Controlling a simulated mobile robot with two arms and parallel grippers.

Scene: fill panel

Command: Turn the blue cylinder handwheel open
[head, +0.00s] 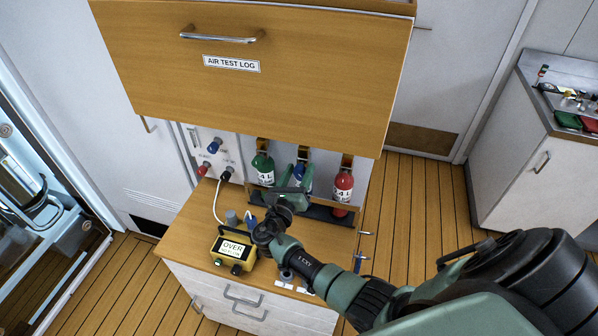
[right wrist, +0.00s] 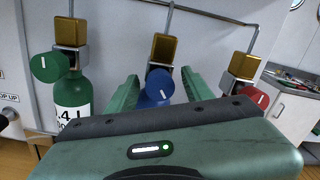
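The blue handwheel (right wrist: 160,84) sits under a brass valve block on the middle cylinder, with a white mark on its face. The blue cylinder (head: 308,181) stands between a green cylinder (head: 263,168) and a red cylinder (head: 343,187), partly hidden behind my right gripper (head: 294,165). In the right wrist view, my right gripper (right wrist: 160,76) is open, one finger on each side of the blue handwheel. A narrow gap seems to show on both sides; contact is not clear. My left gripper is not in view.
The green handwheel (right wrist: 50,68) and red handwheel (right wrist: 255,99) flank the blue one closely. A yellow box (head: 232,251) marked OVER stands on the wooden counter (head: 190,232). A wooden cabinet front (head: 250,90) labelled AIR TEST LOG overhangs above.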

